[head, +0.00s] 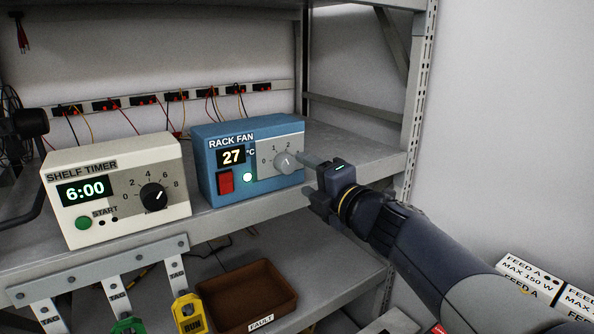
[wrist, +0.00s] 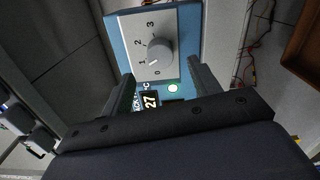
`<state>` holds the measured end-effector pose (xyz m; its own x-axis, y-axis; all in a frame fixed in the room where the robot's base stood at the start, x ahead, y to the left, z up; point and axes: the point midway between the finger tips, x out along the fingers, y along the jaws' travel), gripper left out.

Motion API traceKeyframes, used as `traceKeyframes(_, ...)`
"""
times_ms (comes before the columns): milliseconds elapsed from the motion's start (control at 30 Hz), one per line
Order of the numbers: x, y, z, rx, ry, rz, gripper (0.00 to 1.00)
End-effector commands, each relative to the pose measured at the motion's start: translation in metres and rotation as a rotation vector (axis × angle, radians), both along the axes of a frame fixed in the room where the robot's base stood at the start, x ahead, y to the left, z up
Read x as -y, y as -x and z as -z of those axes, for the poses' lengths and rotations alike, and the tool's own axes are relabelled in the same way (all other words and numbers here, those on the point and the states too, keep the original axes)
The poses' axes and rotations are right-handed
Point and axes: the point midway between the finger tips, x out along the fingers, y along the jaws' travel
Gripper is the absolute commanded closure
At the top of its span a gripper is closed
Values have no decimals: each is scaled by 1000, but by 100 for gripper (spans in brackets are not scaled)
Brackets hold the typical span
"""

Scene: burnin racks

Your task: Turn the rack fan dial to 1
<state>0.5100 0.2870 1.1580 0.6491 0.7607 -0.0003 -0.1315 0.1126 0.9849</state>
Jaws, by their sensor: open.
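The rack fan unit (head: 208,180) is a blue box on the shelf with a 27 °C display, a red switch and a lit round light. Its grey dial (head: 286,162) sits on a pale scale plate at the right of its front; it also shows in the wrist view (wrist: 160,52). There, the dial's white mark appears to point between 0 and 1; its exact setting is hard to tell. My gripper (head: 310,176) is open and empty just in front of the dial. In the wrist view its fingers (wrist: 160,70) are spread either side of the dial, apparently short of it.
A cream shelf timer (head: 115,190) reading 6:00 stands left of the fan unit. A rack upright (head: 417,90) rises behind my arm. Below are hanging tags, padlocks and a brown fault tray (head: 247,296). The shelf right of the fan unit is clear.

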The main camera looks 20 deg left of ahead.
Motion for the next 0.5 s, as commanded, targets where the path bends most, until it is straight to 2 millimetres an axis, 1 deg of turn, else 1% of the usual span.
traceKeyframes(33, 8, 6, -1, 2, 0, 3, 41)
traceKeyframes(200, 26, 21, -1, 1, 0, 2, 41)
traceKeyframes(300, 31, 26, -1, 0, 0, 1, 41)
traceKeyframes(500, 34, 29, 1, -1, 1, -1, 41)
